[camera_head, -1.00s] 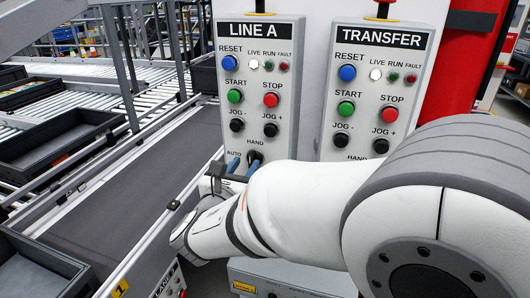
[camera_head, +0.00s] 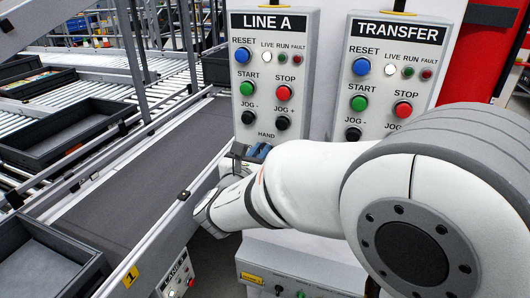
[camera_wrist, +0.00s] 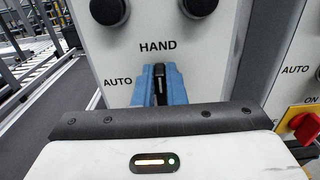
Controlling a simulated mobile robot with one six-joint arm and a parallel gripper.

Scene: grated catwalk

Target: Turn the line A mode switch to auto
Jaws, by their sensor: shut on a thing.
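The LINE A panel (camera_head: 265,124) stands upright left of the TRANSFER panel in the head view. Its mode switch is a black knob (camera_wrist: 160,84) with HAND printed above it and AUTO to its left in the wrist view. The knob's visible part looks nearly upright, towards HAND. My gripper (camera_wrist: 160,84) has its blue fingers on both sides of the knob and is shut on it. In the head view the gripper (camera_head: 258,152) is at the panel's lower part, where my arm hides the knob and the AUTO label.
The TRANSFER panel (camera_head: 382,78) is close on the right, partly behind my arm. LINE A's buttons sit above the gripper, including a red STOP button (camera_head: 284,92). A red rotary switch (camera_wrist: 305,127) is at the right of the wrist view. A conveyor (camera_head: 130,185) runs along the left.

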